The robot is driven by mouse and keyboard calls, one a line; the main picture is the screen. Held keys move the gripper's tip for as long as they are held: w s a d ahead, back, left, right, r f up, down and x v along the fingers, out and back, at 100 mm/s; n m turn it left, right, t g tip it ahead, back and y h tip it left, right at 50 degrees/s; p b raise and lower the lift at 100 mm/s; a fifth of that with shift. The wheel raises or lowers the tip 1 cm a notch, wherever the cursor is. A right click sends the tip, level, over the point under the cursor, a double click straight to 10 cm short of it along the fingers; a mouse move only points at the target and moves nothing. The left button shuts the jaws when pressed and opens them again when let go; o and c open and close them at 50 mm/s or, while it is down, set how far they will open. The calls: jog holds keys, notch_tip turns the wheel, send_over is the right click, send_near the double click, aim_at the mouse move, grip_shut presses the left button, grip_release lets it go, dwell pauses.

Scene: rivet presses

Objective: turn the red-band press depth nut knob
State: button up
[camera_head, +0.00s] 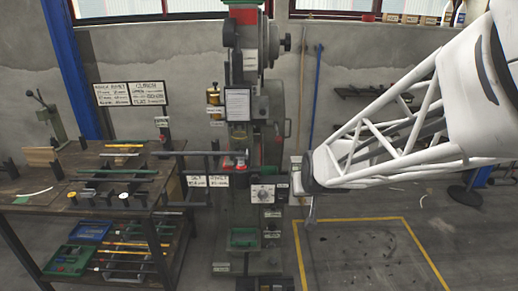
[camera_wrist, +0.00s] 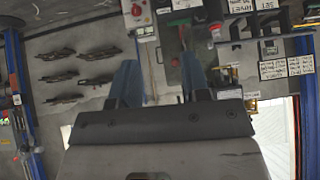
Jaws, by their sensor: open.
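A tall grey-green press (camera_head: 243,100) stands in the middle of the head view, with a red band (camera_head: 243,3) at its top edge. A round dark knob (camera_head: 285,43) sticks out on its right side. A small red part (camera_head: 234,161) sits lower, at the work arm. I cannot tell for sure which part is the depth nut knob. My gripper is right of the press in the head view, mostly hidden by my arm. In the wrist view my gripper (camera_wrist: 159,64) is open, its two blue fingers apart with nothing held between them.
A workbench (camera_head: 97,212) with tools and trays stands at the left. A control box with a dial (camera_head: 263,193) is on the press front. A blue pole (camera_head: 314,90) leans on the wall behind. Yellow-lined floor (camera_head: 365,262) is open at the lower right.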

jog(key=w+a+f+t, duration=0.4)
jog(key=w+f, duration=0.6)
jog(key=w, duration=0.1)
jog(key=w+a+f+t, duration=0.3)
jog(key=w+a+f, duration=0.1)
jog(key=w+f, duration=0.7)
jog(key=t, duration=0.3)
send_near(263, 198)
jog(key=w+r, duration=0.1)
jog(key=w, duration=0.1)
jog(key=shift+w+a+f+n+h, duration=0.1)
jog(key=shift+a+f+n+h, duration=0.15)
jog(key=shift+f+h, duration=0.2)
jog(key=shift+w, duration=0.15)
jog(key=shift+w, duration=3.75)
